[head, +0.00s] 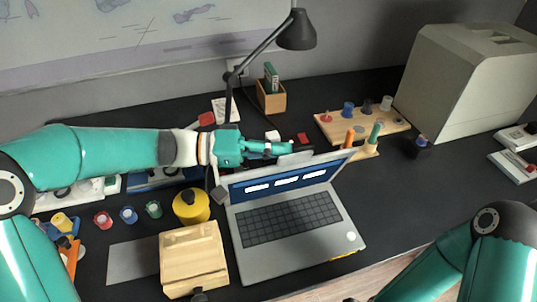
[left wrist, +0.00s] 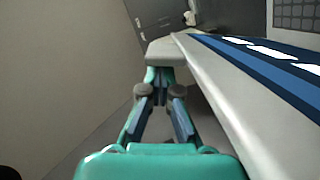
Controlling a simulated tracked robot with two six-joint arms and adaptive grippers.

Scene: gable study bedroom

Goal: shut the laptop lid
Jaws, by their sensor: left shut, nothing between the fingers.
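The laptop (head: 292,243) stands open on the dark desk, its keyboard facing me. Its lid (head: 335,170) is raised and leans back, with a blue screen and white blocks on it. My left gripper (head: 287,148) is shut and empty, at the lid's top edge on the far side. In the left wrist view the shut fingertips (left wrist: 166,52) are close beside the lid's pale edge (left wrist: 235,105), with the screen (left wrist: 265,75) to the right. I cannot tell whether they touch the lid. My right arm shows at the lower right, but its gripper is out of view.
A black desk lamp (head: 297,32) rises behind the lid. A wooden box (head: 193,255) and a yellow round container (head: 191,206) stand close left of the laptop. A wooden board with pegs (head: 335,126) lies behind right. The desk right of the laptop is mostly clear.

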